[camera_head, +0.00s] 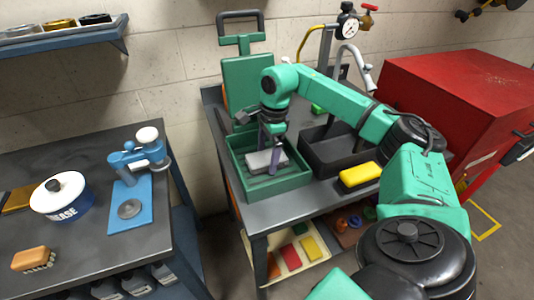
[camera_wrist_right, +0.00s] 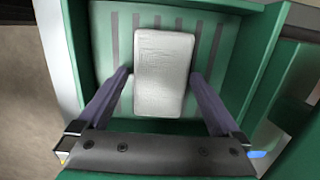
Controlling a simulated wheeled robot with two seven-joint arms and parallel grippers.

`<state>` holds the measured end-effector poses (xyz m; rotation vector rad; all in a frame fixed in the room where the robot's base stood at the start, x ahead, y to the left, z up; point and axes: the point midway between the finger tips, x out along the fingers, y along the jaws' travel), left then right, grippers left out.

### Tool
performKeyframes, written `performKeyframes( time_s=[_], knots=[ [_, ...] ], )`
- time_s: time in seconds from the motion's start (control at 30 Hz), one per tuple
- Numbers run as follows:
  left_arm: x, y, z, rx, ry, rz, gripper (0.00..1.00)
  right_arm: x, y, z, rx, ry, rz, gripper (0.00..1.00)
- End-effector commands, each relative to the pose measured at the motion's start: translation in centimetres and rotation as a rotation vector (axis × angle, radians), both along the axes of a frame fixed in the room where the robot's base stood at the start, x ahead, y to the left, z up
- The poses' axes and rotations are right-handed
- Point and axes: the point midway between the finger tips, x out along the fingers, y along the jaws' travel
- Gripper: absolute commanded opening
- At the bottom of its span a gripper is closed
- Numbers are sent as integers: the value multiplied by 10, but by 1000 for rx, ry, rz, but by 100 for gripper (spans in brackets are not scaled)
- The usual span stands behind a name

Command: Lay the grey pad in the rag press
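The grey pad (camera_head: 266,161) is over the slatted floor of a green tray (camera_head: 292,183), at the foot of a green upright frame with a black handle (camera_head: 240,72), which looks like the rag press. My right gripper (camera_head: 272,150) reaches down into the tray from above, with a finger at each side of the pad. In the right wrist view the pad (camera_wrist_right: 164,75) lies between the two fingertips (camera_wrist_right: 162,76), which appear to touch its sides. I cannot tell whether the pad's underside touches the slats. My left gripper is not in view.
A black bin (camera_head: 325,162) stands right of the tray, with a yellow block (camera_head: 360,174) at its front. A red cabinet (camera_head: 455,95) stands at the right. The left bench holds a blue hand press (camera_head: 131,200), a grease pot (camera_head: 66,205) and a brush (camera_head: 32,259).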

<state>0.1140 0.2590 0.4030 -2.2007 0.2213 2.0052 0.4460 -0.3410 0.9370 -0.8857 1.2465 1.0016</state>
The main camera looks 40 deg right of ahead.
Motion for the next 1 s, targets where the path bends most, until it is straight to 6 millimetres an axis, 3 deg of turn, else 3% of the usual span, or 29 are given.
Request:
performKeyframes(
  time_s=[0.17, 0.53, 0.67, 1.0],
  knots=[
    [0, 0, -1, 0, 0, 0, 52, 1, -1, 16, 1, -4, 0, 100],
    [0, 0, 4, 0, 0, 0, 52, -3, -12, 112, 1, -3, 0, 100],
    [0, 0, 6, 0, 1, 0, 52, -4, -14, 122, 1, -1, 0, 100],
    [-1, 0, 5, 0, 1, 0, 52, -5, -14, 122, 0, 0, 0, 100]
  ],
)
